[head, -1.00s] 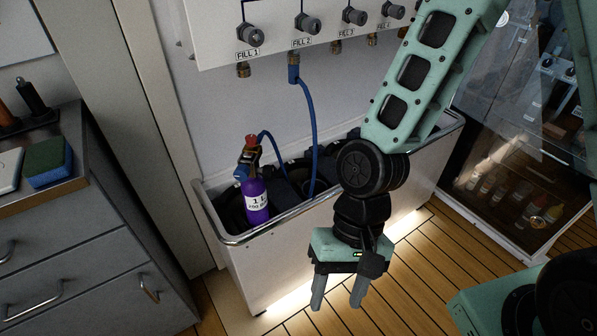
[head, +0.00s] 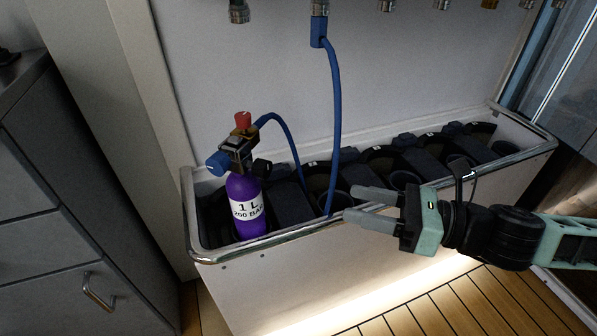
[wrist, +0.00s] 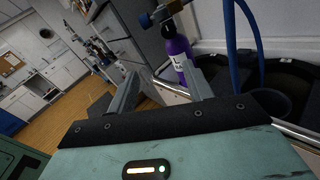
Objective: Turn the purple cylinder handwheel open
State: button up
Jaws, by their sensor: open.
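The purple cylinder (head: 247,208) stands upright at the left end of the white trough, labelled "1 L 200 BAR". Its valve carries a blue knob (head: 217,163) on the left and a red knob (head: 243,119) on top; a blue hose joins the valve's right side. My gripper (head: 352,204) is open and empty, right of the cylinder near the trough's front rail, its fingers pointing left toward it. In the wrist view the cylinder (wrist: 178,52) shows beyond the fingertips, with the blue knob (wrist: 145,20) at the top; the red knob is out of that view.
The white trough (head: 370,255) has a metal rail and several dark cylinder slots. The blue hose (head: 336,120) hangs from a fill fitting (head: 319,10) on the panel. A grey drawer cabinet (head: 60,200) stands left. The space between my gripper and the cylinder is clear.

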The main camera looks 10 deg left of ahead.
jog(key=w+d+m+t, duration=0.1)
jog(key=w, duration=0.1)
jog(key=b, duration=0.9)
send_near(268, 169)
jog(key=x, duration=0.9)
jog(key=shift+a+f, duration=0.1)
jog(key=shift+a, duration=0.1)
jog(key=shift+p, duration=0.3)
jog(key=c, duration=1)
